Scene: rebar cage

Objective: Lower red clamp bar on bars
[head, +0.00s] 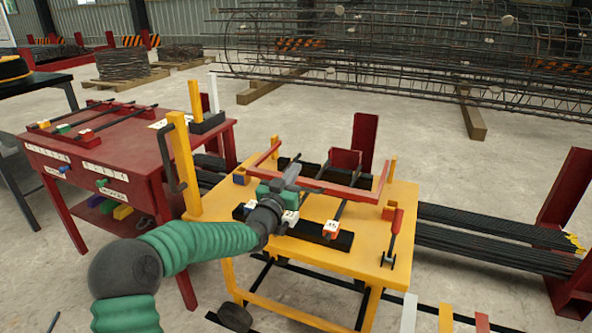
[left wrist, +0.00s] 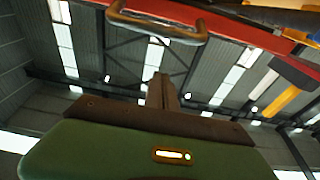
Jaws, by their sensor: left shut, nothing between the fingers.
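The red clamp bar (head: 345,188) spans the yellow table (head: 350,262), with red side arms running toward the back. It appears raised above the dark bars (head: 338,215) lying across black supports. My left gripper (head: 291,174) reaches in from the left, shut and empty, close to the left part of the clamp bar. Contact cannot be told. In the left wrist view, a red beam (left wrist: 235,27) with a brown handle (left wrist: 158,28) crosses the top, beyond my shut fingers (left wrist: 163,90). My right gripper is not in view.
A red table (head: 110,148) with bars and coloured blocks stands at the left. Yellow posts (head: 184,165) rise at the yellow table's left side. Black bars (head: 480,232) lie in a red rack at the right. A rebar cage (head: 400,50) is behind; open floor lies between.

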